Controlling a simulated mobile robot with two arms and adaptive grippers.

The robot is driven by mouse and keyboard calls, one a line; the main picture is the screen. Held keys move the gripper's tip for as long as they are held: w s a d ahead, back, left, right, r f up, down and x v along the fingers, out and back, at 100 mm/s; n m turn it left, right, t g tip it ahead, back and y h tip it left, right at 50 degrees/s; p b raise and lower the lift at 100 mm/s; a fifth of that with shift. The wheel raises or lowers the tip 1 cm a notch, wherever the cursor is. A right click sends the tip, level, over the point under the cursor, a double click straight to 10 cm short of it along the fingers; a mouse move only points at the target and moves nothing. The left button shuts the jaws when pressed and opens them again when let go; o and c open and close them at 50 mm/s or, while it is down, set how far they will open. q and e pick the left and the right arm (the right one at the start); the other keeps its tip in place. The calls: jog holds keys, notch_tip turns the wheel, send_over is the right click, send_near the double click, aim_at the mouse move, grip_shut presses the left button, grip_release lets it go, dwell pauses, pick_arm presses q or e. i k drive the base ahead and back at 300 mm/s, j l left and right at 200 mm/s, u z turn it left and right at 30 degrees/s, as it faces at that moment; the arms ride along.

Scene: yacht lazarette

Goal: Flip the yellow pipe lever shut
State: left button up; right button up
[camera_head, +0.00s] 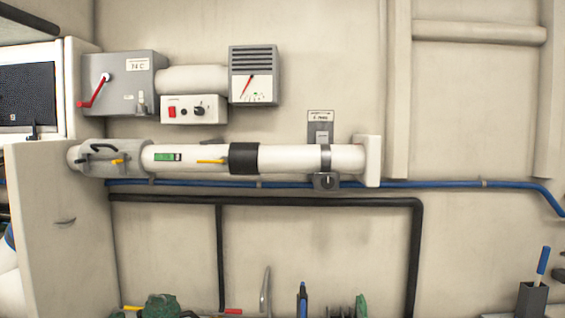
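A thick white pipe (320,157) runs level along the back wall. A yellow lever (210,161) lies along the front of this pipe, left of a black band (243,158). A smaller yellow piece (118,161) shows on the grey fitting (130,158) at the pipe's left end, below a black handle (103,148). I cannot tell from this view whether either yellow part is at its open or shut position. Neither gripper shows in the view, and nothing touches the pipe or its levers.
Above the pipe are a grey box with a red lever (95,92), a white switch panel (194,110) and a gauge box (253,75). A blue hose (440,184) and black pipe (300,201) run below. Several tools line the bottom edge. A beige panel (60,235) stands at left.

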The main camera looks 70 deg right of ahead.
aim_at(224, 160)
jog(key=z, duration=1.8)
jog(key=i+j, duration=0.25)
jog(key=j, duration=0.15)
